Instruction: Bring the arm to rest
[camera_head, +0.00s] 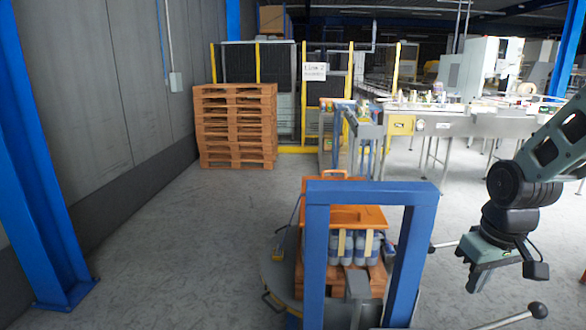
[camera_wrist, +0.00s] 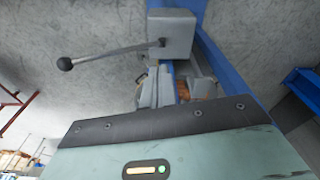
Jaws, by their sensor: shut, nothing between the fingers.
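My gripper (camera_head: 478,277) hangs at the right of the head view, at the end of my arm (camera_head: 525,185), which comes in from the right edge. It points down, and nothing shows in its jaws. It is to the right of a blue frame (camera_head: 418,240), apart from it in the picture. In the wrist view the gripper body fills the bottom, and the fingertips are hidden.
Below the blue frame's top bar, bottles (camera_head: 347,248) and an orange tray (camera_head: 345,217) sit on a wooden pallet. A lever with a black knob (camera_wrist: 65,63) sticks out beside the frame. Stacked pallets (camera_head: 236,125) and a conveyor (camera_head: 460,123) stand behind. Floor (camera_head: 170,240) at left is clear.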

